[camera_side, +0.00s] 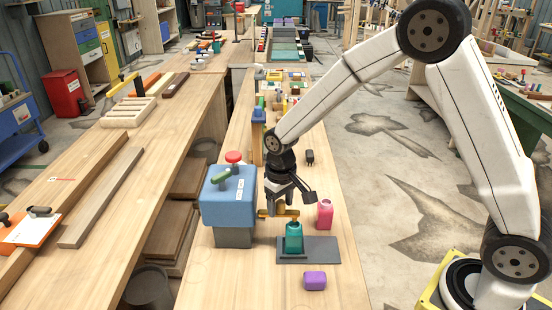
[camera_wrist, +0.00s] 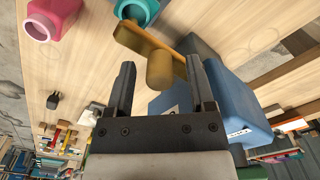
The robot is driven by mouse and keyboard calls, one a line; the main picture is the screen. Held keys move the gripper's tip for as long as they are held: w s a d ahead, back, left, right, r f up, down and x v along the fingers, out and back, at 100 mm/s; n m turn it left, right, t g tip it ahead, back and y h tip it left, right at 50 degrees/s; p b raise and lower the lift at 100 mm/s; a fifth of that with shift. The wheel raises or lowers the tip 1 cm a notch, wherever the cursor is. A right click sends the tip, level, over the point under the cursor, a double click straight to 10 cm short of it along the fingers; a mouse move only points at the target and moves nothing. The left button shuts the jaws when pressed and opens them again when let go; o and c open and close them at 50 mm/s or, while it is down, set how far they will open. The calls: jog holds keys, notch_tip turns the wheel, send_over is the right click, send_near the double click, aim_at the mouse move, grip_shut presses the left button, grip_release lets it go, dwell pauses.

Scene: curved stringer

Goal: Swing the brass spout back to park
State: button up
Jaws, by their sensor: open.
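The brass spout (camera_side: 278,212) reaches out from the blue dispenser (camera_side: 228,196) to over the teal bottle (camera_side: 293,240). In the wrist view the spout (camera_wrist: 143,42) runs from above the teal bottle's mouth (camera_wrist: 140,8) to the dispenser's side (camera_wrist: 218,98). Its rounded brass knob (camera_wrist: 160,70) shows between my fingers, with gaps on both sides. My gripper (camera_side: 290,194) is above the spout, right of the dispenser; in the wrist view my gripper (camera_wrist: 160,72) is open. Whether either finger touches the spout, I cannot tell.
The teal bottle stands on a grey plate (camera_side: 322,250). A pink bottle (camera_side: 324,215) stands behind the plate and a purple block (camera_side: 315,281) lies in front. The dispenser has a red button (camera_side: 234,157) and a green lever (camera_side: 228,176) on top.

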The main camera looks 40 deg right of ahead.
grip_shut()
dwell(1.4)
